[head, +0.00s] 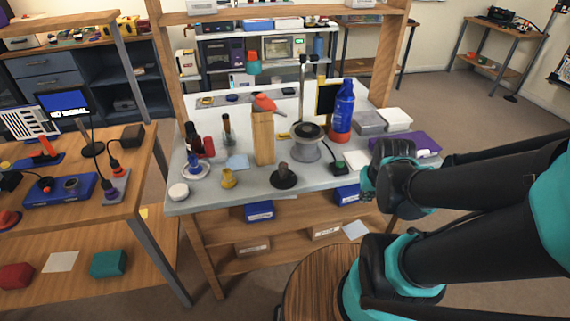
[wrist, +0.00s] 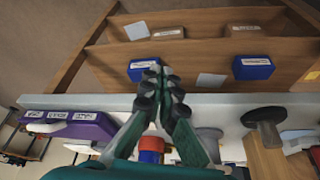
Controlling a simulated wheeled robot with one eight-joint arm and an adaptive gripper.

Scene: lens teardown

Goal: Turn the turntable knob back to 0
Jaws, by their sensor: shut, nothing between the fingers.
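A grey round stand with a black disc on top (head: 307,137), which looks like the turntable, stands on the grey workbench (head: 215,195). I cannot make out its knob or any 0 mark. In front of it is a dark round base with a short upright post (head: 283,177). A dark disc with a post, probably the same one, shows at the right of the wrist view (wrist: 264,120). My gripper (wrist: 165,75) is shut and empty, its fingertips over the front edge of the bench. In the head view my gripper (head: 368,187) is at the bench's front right, apart from the stand.
A blue bottle (head: 342,108), a purple case (head: 405,143) and grey boxes stand at the bench's right. A wooden block (head: 263,138), a yellow piece (head: 228,178) and a white round piece (head: 179,191) are farther left. Blue bins (head: 259,211) sit below the top.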

